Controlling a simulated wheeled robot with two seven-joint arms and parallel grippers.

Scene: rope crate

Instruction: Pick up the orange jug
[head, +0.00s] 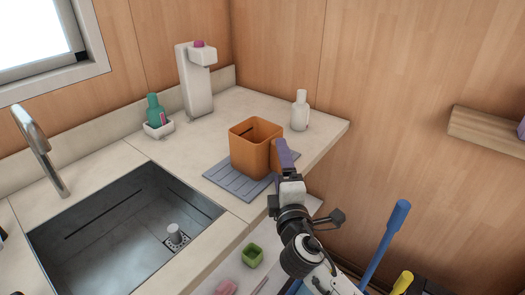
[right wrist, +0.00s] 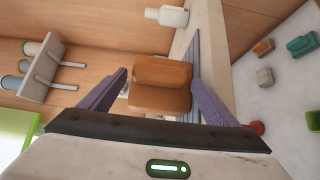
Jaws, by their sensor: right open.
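The orange jug (head: 250,150) is a square, open-topped container standing upright on a grey ribbed mat (head: 222,182) on the counter. My right gripper (head: 284,154), with purple fingers, is at the jug's right side in the head view and hides part of that side. In the right wrist view the orange jug (right wrist: 160,88) shows between the two spread fingers of the open right gripper (right wrist: 159,78). There is visible space beside the jug, and I cannot tell whether either finger touches it. My left gripper is not in view.
A white bottle (head: 300,110) stands behind the jug near the counter's right edge. A metal sink (head: 120,235) lies left. A blue handle (head: 385,245) rises at the right.

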